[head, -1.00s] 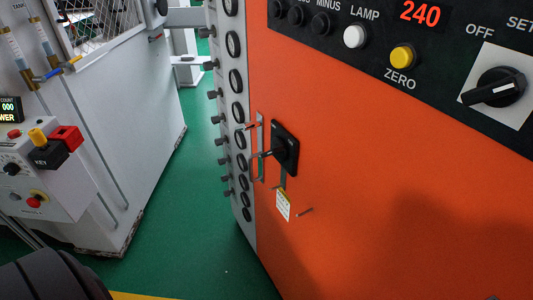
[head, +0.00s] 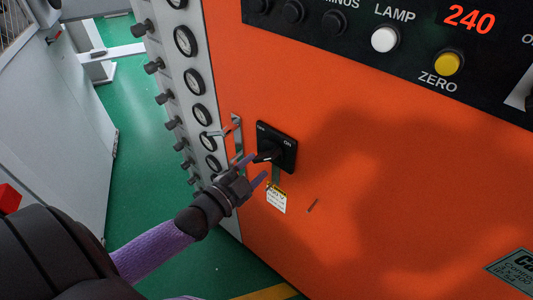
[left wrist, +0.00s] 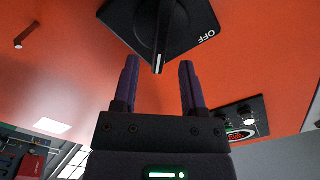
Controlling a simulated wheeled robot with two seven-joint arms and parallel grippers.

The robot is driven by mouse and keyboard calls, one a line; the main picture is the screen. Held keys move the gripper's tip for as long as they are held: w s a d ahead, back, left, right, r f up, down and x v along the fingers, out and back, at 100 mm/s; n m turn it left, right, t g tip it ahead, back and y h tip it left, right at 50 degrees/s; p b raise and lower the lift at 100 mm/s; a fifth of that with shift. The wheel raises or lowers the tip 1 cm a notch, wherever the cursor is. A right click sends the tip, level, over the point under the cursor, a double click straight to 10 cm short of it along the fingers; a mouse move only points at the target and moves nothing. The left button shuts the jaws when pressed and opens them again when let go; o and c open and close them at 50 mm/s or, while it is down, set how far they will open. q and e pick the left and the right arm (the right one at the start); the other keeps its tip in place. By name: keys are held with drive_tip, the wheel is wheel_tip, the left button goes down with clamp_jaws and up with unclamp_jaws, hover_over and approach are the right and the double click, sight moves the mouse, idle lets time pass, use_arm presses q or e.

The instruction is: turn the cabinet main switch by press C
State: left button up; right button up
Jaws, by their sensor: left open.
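The cabinet main switch is a black square plate with a black rotary handle (head: 276,147) on the orange cabinet front (head: 370,210). In the left wrist view the switch handle (left wrist: 163,38) has a white mark at its tip, and "OFF" is printed at the plate's right corner. My left gripper (head: 255,170) is just below and left of the switch in the head view. In the left wrist view its two fingers (left wrist: 158,78) are spread, with the handle's tip above and between them; I cannot tell whether they touch. My right gripper is not in view.
A metal latch (head: 234,138) stands left of the switch, and a white-yellow tag (head: 277,198) hangs below it. A black panel with a yellow ZERO button (head: 447,64) is above. Gauges and knobs line the grey side (head: 185,40).

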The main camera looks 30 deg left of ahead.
sight(263, 160)
use_arm(q)
drive_tip(key=w, duration=0.5)
drive_tip(key=shift+d+f+b, duration=0.1)
drive_tip(key=shift+d+b, duration=0.15)
drive_tip(key=shift+b, duration=0.15)
clamp_jaws()
